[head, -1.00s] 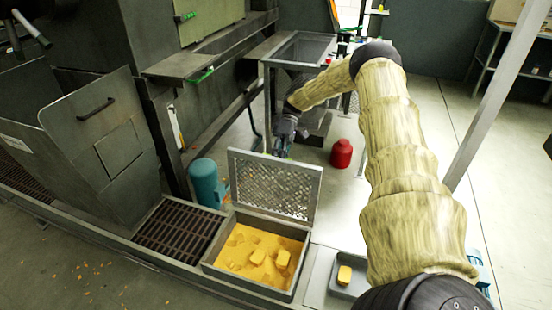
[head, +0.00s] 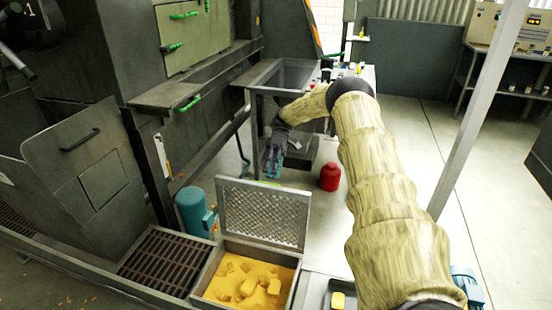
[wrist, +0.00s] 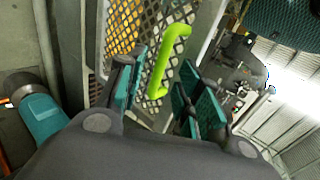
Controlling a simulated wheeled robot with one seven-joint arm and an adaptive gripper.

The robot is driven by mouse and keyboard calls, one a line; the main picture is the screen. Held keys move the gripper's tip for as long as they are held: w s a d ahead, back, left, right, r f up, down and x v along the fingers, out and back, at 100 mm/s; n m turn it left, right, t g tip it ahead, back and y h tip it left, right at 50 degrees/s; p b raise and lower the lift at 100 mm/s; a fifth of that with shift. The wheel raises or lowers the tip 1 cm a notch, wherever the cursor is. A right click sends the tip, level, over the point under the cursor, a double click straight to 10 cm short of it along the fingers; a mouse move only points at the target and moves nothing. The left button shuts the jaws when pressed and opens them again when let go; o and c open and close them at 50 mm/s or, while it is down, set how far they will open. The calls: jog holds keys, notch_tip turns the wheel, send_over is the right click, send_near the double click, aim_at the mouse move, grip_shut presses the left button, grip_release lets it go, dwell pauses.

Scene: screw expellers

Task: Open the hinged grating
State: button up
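The hinged grating (head: 262,212) is a mesh panel in a grey frame. It stands nearly upright at the back edge of a box (head: 203,286) of yellow material. In the wrist view the grating's mesh (wrist: 122,40) carries a bright green handle (wrist: 171,68). My gripper (head: 272,162) is behind and above the grating's top edge in the head view. In the wrist view my gripper (wrist: 163,98) is open, its teal-padded fingers apart, with the handle showing between and beyond them. I cannot tell whether a finger touches the handle.
A teal motor (head: 192,212) stands left of the grating and a red canister (head: 329,177) right of it. A floor grate (head: 165,263) lies left of the box. A small tray with a yellow block (head: 338,300) is at right. A white post (head: 470,115) rises further right.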

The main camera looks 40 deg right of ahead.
jog(key=shift+v, duration=2.85)
jog(key=shift+d+f, duration=0.1)
